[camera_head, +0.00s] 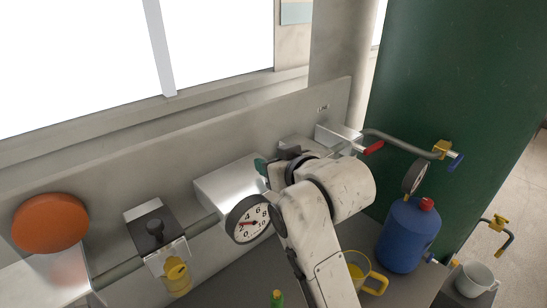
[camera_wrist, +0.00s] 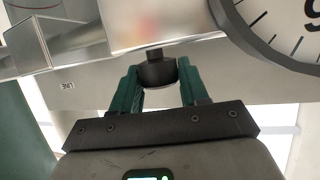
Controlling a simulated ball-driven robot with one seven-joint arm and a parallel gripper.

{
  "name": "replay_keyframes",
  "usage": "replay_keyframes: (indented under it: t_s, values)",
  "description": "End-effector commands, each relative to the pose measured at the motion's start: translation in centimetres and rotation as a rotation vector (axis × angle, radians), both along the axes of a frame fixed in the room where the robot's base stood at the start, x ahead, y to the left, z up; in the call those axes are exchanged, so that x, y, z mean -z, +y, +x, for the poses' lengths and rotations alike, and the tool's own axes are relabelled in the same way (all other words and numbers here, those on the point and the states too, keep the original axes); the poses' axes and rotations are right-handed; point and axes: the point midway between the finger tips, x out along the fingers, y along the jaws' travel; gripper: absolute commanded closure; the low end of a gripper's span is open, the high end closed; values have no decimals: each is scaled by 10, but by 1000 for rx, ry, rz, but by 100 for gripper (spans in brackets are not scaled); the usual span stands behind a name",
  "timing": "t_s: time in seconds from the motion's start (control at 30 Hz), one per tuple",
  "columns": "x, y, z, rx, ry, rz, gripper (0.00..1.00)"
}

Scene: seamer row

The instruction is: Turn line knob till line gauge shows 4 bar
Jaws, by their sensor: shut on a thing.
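The line knob (camera_wrist: 157,70) is a short dark round knob under a shiny metal box (camera_wrist: 165,22) in the wrist view. My gripper (camera_wrist: 160,80) has its green fingers on either side of it and is shut on it. In the head view my gripper (camera_head: 263,168) is at the box (camera_head: 228,184), and my wrist hides the knob. The line gauge (camera_head: 248,218) is a round white dial with a dark rim on the box's front. Its needle seems to point to the left, but is too small to read surely. The wrist view shows only part of the gauge (camera_wrist: 284,24).

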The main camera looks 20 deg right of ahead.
Motion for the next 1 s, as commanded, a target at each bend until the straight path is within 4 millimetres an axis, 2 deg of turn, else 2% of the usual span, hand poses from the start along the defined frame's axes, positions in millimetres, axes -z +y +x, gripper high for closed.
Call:
replay_keyframes:
  t_s: [0.4,1.0]
  values:
    - [-1,1,1,245,-2,-2,86]
    - [-1,0,0,305,0,-2,86]
